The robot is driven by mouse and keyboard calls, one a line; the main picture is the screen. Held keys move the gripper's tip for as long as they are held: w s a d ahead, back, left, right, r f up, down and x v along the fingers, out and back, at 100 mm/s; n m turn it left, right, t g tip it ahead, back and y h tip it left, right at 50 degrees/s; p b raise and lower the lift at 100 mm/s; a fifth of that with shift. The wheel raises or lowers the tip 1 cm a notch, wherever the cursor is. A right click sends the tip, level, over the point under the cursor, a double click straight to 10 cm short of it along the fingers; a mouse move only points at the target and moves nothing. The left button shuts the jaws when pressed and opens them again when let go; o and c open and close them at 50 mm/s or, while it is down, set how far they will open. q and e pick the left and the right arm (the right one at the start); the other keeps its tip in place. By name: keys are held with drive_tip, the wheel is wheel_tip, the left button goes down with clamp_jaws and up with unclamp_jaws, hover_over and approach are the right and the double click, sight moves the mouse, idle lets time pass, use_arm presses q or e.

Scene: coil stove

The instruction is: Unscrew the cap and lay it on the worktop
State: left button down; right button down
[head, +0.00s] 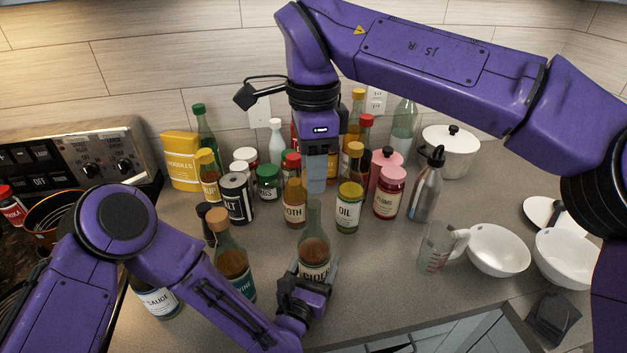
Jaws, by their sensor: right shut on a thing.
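A brown-green glass bottle with a cider label (314,247) stands upright on the worktop (385,265) at the front middle. My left gripper (312,272) is low at the bottle, with its fingers on either side of the label, and looks shut on it. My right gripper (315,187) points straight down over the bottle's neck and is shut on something. The cap is not visible; the fingers hide what they hold, and I cannot tell whether it still touches the neck.
A vinegar bottle (232,262) stands close left of the cider bottle. Jars and bottles crowd behind, including an oil jar (348,212). A measuring jug (435,247) and white bowls (497,250) stand at right. The worktop between cider bottle and jug is bare.

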sight(315, 204)
use_arm(q)
unclamp_jaws()
drive_tip(key=shift+f, duration=0.1)
drive_tip(key=b+v, duration=0.4)
drive_tip(key=v, duration=0.7)
drive_tip(key=shift+s, duration=0.15)
use_arm(e)
wheel_tip(315, 204, down, 4)
drive_tip(key=shift+f, duration=0.15)
use_arm(q)
drive_tip(key=shift+s, duration=0.25)
use_arm(e)
drive_tip(key=shift+w, duration=0.1)
use_arm(q)
drive_tip(key=shift+s, duration=0.2)
use_arm(e)
drive_tip(key=shift+d, duration=0.15)
